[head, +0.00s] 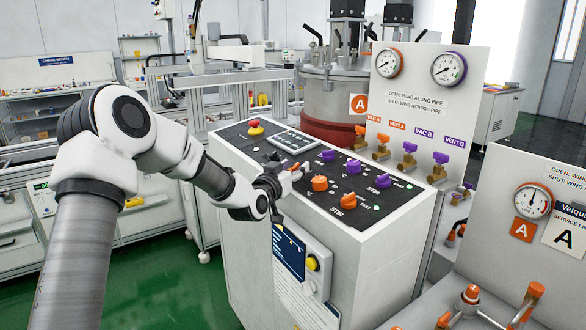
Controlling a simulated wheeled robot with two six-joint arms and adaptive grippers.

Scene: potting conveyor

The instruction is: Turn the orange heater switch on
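The sloped black control panel (262,146) sits on top of a white cabinet in the middle of the head view. It carries a front row of orange controls and a back row of purple ones. The leftmost orange control (296,167), likely the heater switch, is partly hidden by my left gripper (287,176). An orange knob (319,183) and another orange knob (348,201) by a STIR label stand to its right. Contact, finger gap and switch position cannot be made out. My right gripper is not in view.
Purple knobs (353,165) stand just behind the orange ones. A red emergency stop (255,128) is at the panel's left end. A valve board (440,100) with gauges rises behind it. Green floor is clear at lower left.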

